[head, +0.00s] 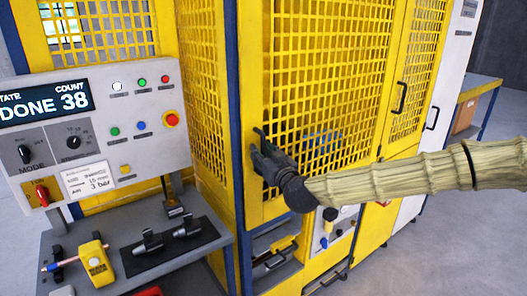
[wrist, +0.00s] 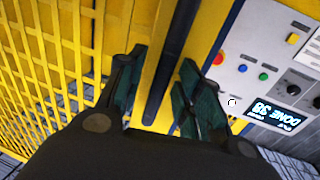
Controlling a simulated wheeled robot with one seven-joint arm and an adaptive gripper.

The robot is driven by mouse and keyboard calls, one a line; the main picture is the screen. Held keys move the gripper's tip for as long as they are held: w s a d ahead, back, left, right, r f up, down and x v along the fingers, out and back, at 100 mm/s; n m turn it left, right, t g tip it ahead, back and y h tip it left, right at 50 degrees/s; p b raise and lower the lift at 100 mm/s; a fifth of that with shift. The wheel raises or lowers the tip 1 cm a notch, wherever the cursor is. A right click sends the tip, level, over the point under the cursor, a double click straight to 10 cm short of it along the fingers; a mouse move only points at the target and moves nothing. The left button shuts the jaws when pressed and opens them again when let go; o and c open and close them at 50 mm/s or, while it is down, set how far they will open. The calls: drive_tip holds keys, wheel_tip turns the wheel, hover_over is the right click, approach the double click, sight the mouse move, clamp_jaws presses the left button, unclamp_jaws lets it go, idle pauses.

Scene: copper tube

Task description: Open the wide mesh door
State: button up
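The wide yellow mesh door (head: 330,62) stands in the middle of the head view and looks closed in its frame. Its mesh also shows at the left of the wrist view (wrist: 45,70). My gripper (head: 258,143) is at the door's left edge, around mid-height. In the wrist view, a dark upright bar (wrist: 178,45), which looks like the door handle, runs between the two fingers of my gripper (wrist: 163,78). The fingers are apart, one on each side of the bar, with visible gaps. In the head view the gripper hides the handle.
A grey control panel (head: 110,185) with buttons and a counter display stands left of a blue post (head: 233,100). Below it, a grey bench (head: 195,245) holds fixtures. A narrower mesh door with a black handle (head: 400,98) is to the right. Open floor lies at right.

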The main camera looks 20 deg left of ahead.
clamp_jaws()
drive_tip(key=shift+d, duration=0.1)
idle(0.3)
